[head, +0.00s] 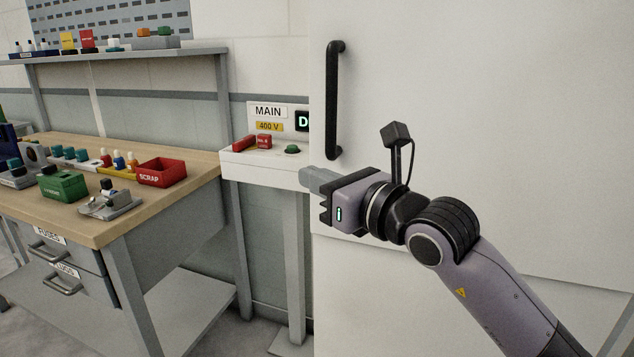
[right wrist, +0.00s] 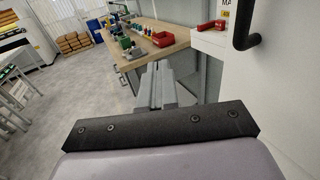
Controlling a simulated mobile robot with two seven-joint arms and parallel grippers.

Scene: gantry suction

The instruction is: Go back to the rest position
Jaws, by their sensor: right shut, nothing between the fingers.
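My right gripper (head: 312,178) reaches in from the lower right of the head view. It is shut and empty, with its fingers pointing left in front of the white panel (head: 480,90). Its fingers show side by side in the right wrist view (right wrist: 156,82), pointing toward the workbench. The black vertical handle (head: 333,100) on the panel is just above the gripper and apart from it. My left gripper is in neither view.
A white ledge (head: 262,168) with red items and a green button stands left of the gripper. Beyond it is a wooden workbench (head: 150,208) with a red SCRAP bin (head: 162,172), a green box (head: 64,186) and small fixtures. Open floor (right wrist: 75,100) shows left in the wrist view.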

